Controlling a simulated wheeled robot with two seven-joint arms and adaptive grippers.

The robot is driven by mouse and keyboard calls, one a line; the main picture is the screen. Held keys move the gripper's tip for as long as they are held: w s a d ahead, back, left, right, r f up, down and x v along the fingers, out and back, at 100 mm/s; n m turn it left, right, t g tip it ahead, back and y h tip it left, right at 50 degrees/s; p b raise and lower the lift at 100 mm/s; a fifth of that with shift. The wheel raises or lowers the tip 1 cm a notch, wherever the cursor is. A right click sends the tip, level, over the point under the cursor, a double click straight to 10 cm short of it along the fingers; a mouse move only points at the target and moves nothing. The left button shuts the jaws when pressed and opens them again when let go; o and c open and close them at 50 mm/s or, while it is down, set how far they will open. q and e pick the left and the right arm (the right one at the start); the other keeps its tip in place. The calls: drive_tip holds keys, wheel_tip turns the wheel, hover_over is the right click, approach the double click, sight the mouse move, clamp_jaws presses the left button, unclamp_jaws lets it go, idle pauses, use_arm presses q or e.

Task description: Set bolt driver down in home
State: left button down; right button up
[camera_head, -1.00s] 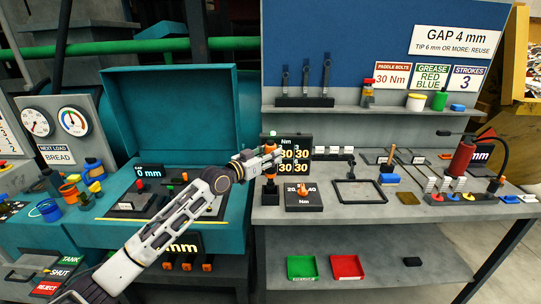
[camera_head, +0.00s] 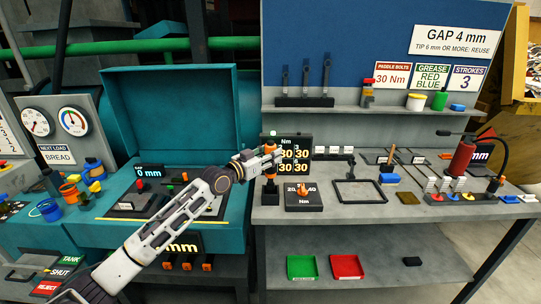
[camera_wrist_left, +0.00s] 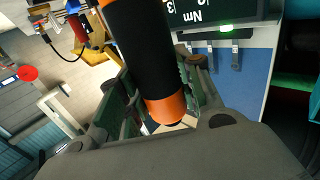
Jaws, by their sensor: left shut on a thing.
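The bolt driver (camera_head: 269,171), orange and dark, stands roughly upright at the left end of the grey bench. It also shows close up in the left wrist view as a black cylinder with orange ends (camera_wrist_left: 150,62). My left gripper (camera_head: 270,157) is shut on it, with the fingers around its upper part. A small dark block (camera_head: 270,187) lies directly under the driver; I cannot tell whether the driver touches it or whether it is the home. My right gripper is not in view.
A display with several "30" readings (camera_head: 303,154) stands just right of the driver. In front of it is a dark box with an orange knob (camera_head: 304,197). A black frame (camera_head: 361,202) lies further right. The teal machine (camera_head: 171,112) stands to the left.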

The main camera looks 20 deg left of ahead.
sight(266, 171)
use_arm(q)
drive_tip(key=shift+f+b, duration=1.95)
drive_tip(key=shift+f, duration=0.7)
idle(1.5)
drive_tip(key=shift+f, duration=0.3)
drive_tip(key=c, duration=0.9)
unclamp_jaws()
drive_tip(key=shift+f, duration=0.2)
drive_tip(key=shift+s, duration=0.1)
drive_tip(key=v, duration=0.8)
drive_tip(key=shift+r, duration=0.2)
drive_tip(key=shift+r, duration=0.1)
idle(0.6)
